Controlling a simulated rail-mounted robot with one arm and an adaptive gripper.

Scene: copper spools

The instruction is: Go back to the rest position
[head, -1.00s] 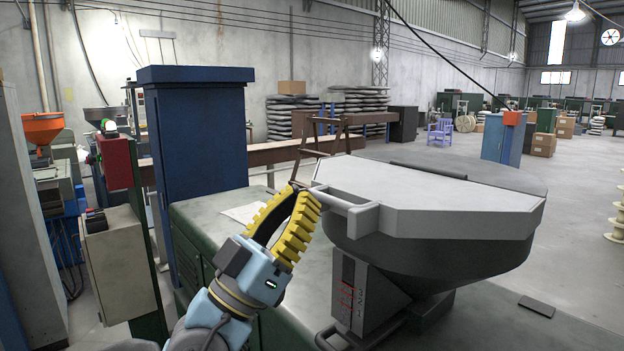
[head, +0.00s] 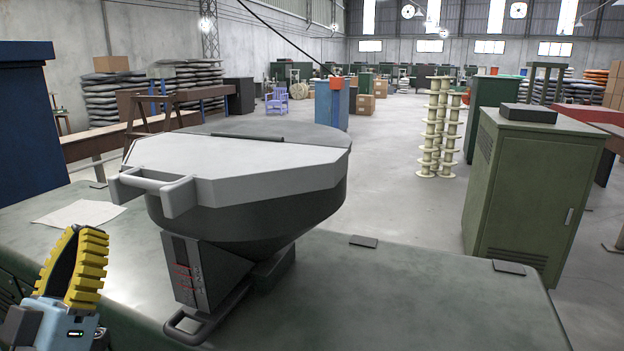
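My gripper (head: 82,236) shows at the lower left in the head view, with two yellow ribbed fingers pointing up on a light blue body. It is to the left of the dark round drum (head: 245,225) and below its handle. No object shows in the fingers. They overlap in this view, so I cannot tell whether they are open or shut. The drum's pale grey lid (head: 240,165) lies flat on top, and its bar handle (head: 155,187) sticks out to the left. My gripper is apart from the handle.
The drum stands on a green cabinet top (head: 400,300) bearing a paper sheet (head: 80,214). A blue cabinet (head: 25,130) is at the left edge. A green cabinet (head: 530,190) stands at the right, with stacked pale spools (head: 440,130) behind it. Open floor lies between.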

